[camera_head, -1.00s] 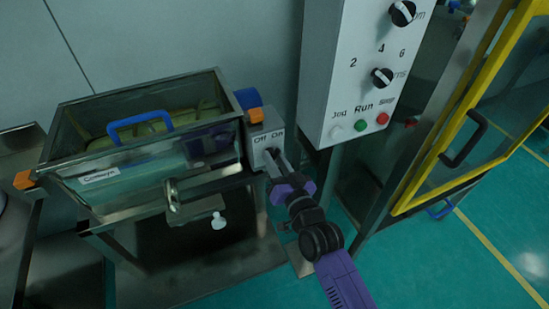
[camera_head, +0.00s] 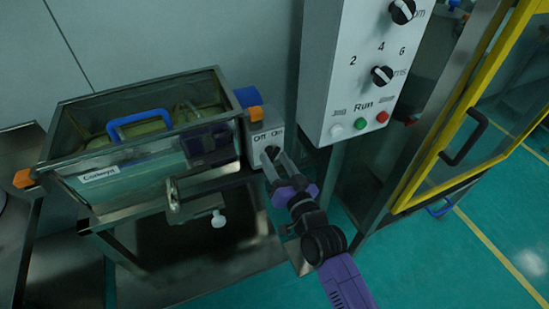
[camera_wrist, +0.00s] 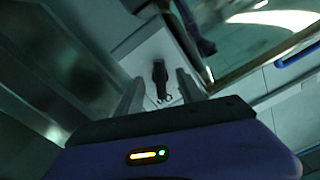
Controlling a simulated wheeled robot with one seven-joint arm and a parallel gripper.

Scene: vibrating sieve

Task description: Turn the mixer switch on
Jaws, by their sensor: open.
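The mixer switch is a black knob (camera_wrist: 160,76) on a light grey box (camera_head: 255,135) marked "Off" and "On" at the mixer's right side. The mixer (camera_head: 150,147) is a glass-walled metal tank with a blue handle on its lid. In the head view my gripper (camera_head: 272,158) reaches the front of the switch box and partly hides the knob. In the wrist view the knob lies between the two open fingers (camera_wrist: 158,92), with a visible gap on each side. I cannot tell how deep the fingers reach around it.
A white control panel (camera_head: 345,90) with black dials and green and red buttons hangs just right of my gripper. A yellow-framed door (camera_head: 445,150) with a black handle stands further right. A metal crank (camera_head: 174,195) sticks out at the mixer's front. Green floor is open at the lower right.

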